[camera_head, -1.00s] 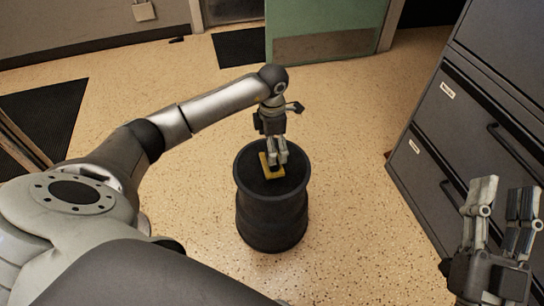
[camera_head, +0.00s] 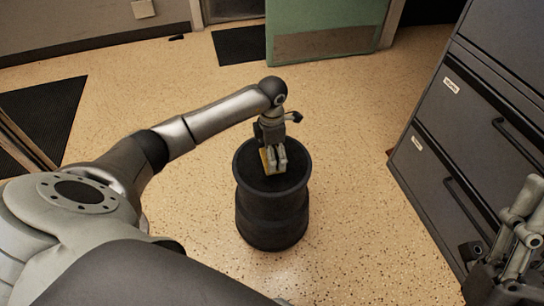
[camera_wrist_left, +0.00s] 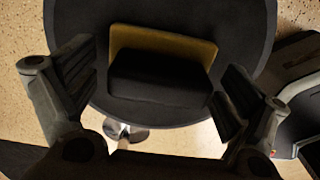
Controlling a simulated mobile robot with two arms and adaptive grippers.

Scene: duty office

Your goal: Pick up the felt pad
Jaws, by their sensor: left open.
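The felt pad (camera_wrist_left: 190,47) lies on the round black top of a drum-shaped stand (camera_head: 270,215). In the left wrist view it has a yellow far part and a dark near part; I cannot tell whether the dark part is felt or shadow. In the head view only a yellow edge (camera_head: 265,160) shows, the rest hidden by my left gripper (camera_head: 275,165). My left gripper also shows in the wrist view (camera_wrist_left: 158,85), open, one finger on each side of the pad with gaps between. My right gripper (camera_head: 520,230) is at the right edge, partly cut off, its finger spacing unclear.
A grey filing cabinet (camera_head: 455,130) with drawer handles stands at the right, near my right gripper. A green door panel (camera_head: 325,25) and dark mats (camera_head: 240,46) are at the back. The speckled floor around the stand is clear.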

